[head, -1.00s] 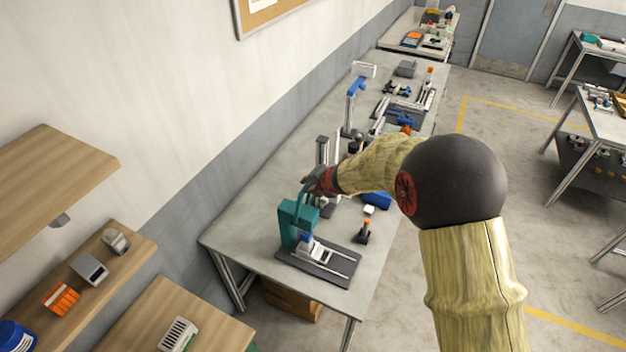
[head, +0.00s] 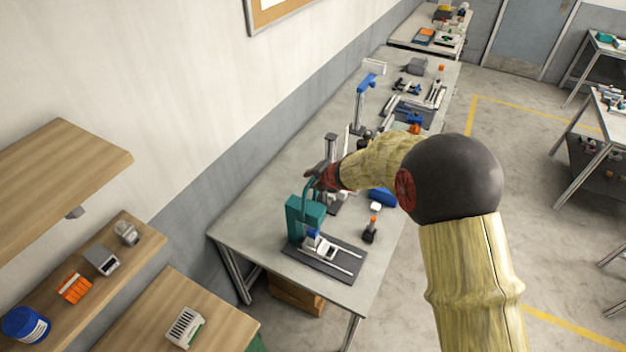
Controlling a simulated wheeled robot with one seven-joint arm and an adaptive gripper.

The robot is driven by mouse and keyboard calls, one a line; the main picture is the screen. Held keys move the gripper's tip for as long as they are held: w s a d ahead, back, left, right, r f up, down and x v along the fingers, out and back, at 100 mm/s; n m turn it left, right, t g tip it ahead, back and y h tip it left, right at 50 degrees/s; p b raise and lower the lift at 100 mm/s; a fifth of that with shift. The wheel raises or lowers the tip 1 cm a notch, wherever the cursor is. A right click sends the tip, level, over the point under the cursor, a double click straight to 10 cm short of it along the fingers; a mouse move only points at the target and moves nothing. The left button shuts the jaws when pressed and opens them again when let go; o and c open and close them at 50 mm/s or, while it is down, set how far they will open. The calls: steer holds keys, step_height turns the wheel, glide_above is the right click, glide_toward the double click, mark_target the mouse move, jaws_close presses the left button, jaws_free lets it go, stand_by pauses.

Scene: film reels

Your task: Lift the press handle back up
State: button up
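The teal press (head: 305,215) stands near the front end of the long grey table, on a dark base plate (head: 328,268) with light rails. Its teal handle (head: 306,187) rises from the top of the press and points up toward my gripper. My gripper (head: 312,178) is dark with a red part behind it. It is at the upper end of the handle, touching it or very close. My gripper's fingers are too small and dark to tell whether they are closed around the handle.
A small dark tool with an orange top (head: 371,230) stands right of the press. A blue item (head: 382,197) lies behind it, partly hidden by my arm. A blue-and-white stand (head: 364,95) and several parts fill the table farther back. Wooden shelves (head: 60,190) are at left.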

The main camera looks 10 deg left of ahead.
steer(key=o, duration=0.3)
steer(key=shift+w, duration=0.1)
steer(key=shift+s+d+r, duration=0.2)
steer(key=shift+d+r, duration=0.05)
steer(key=shift+r, duration=0.1)
steer(key=v, duration=1.1)
steer(key=shift+s+f, duration=0.1)
steer(key=shift+f, duration=0.05)
